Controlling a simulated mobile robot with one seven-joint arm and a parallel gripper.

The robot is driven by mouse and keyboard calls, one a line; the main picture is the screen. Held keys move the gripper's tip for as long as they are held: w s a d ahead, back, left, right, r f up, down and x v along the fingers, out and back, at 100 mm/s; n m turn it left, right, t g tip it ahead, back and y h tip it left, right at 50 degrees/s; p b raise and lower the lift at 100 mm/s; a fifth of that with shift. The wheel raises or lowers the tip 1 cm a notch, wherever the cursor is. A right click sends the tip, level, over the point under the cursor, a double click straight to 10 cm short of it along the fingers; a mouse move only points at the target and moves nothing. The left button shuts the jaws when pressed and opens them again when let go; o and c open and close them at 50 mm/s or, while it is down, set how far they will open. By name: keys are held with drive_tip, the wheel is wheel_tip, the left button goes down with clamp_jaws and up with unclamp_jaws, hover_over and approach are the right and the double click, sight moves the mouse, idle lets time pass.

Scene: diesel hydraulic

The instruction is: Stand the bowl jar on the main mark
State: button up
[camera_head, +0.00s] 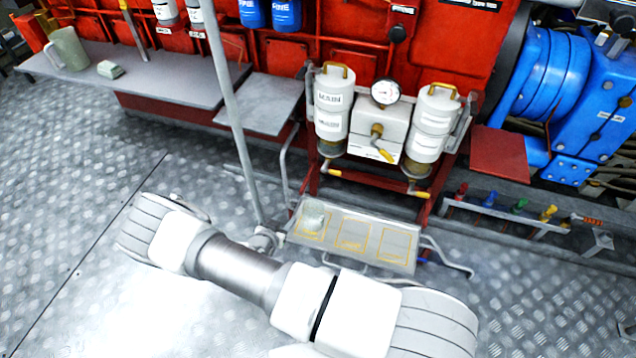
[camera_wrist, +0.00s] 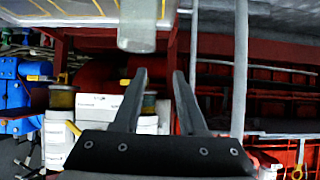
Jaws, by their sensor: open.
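A clear, greyish bowl jar (camera_head: 313,217) stands on the leftmost of three yellow-outlined marks on the grey tray (camera_head: 382,262). The lettering on the marks is too small to read, so I cannot tell which is the main mark. In the wrist view, where the scene appears upside down, the jar (camera_wrist: 137,26) is at the top, beyond the fingertips. My gripper (camera_wrist: 159,72) is open, with nothing between its fingers. In the head view my gripper (camera_head: 266,240) is small, just left of the tray, apart from the jar and partly hidden by my arm.
Two white canisters, the left labelled MAIN (camera_head: 334,100), hang behind the tray with a gauge (camera_head: 385,92) between them. A grey pole (camera_head: 232,110) rises left of the tray. A bent rail (camera_head: 450,262) borders its right side. A grey bench (camera_head: 150,78) holds a jug (camera_head: 68,48).

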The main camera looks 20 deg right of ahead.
drive_tip(key=w+a+r+g+y, duration=0.1)
drive_tip(key=w+a+r+y, duration=0.15)
drive_tip(key=r, duration=0.55)
drive_tip(key=w+a+r+g+y, duration=0.2)
drive_tip(key=a+r, duration=0.2)
drive_tip(key=r, duration=0.4)
drive_tip(key=s+r+n+y, duration=0.1)
drive_tip(key=s+r+y, duration=0.1)
drive_tip(key=r, duration=0.8)
drive_tip(key=s+r+n+y, duration=0.1)
drive_tip(key=s+r+y, duration=0.1)
drive_tip(key=r, duration=0.7)
drive_tip(key=s+d+r+n, duration=0.2)
drive_tip(key=s+d+r, duration=0.2)
drive_tip(key=s+r, duration=0.25)
drive_tip(key=s+d+r+n, duration=0.2)
drive_tip(key=s+d+r, duration=0.25)
drive_tip(key=r, duration=0.25)
drive_tip(key=s+d+r+h, duration=0.1)
drive_tip(key=s+d, duration=0.2)
drive_tip(key=s, duration=0.4)
drive_tip(key=s+d+r+n+h, duration=0.1)
drive_tip(key=s+d+r, duration=0.1)
drive_tip(key=s, duration=0.5)
drive_tip(key=shift+d+r+g, duration=0.2)
drive_tip(key=shift+d+g, duration=0.2)
drive_tip(key=shift+d, duration=0.45)
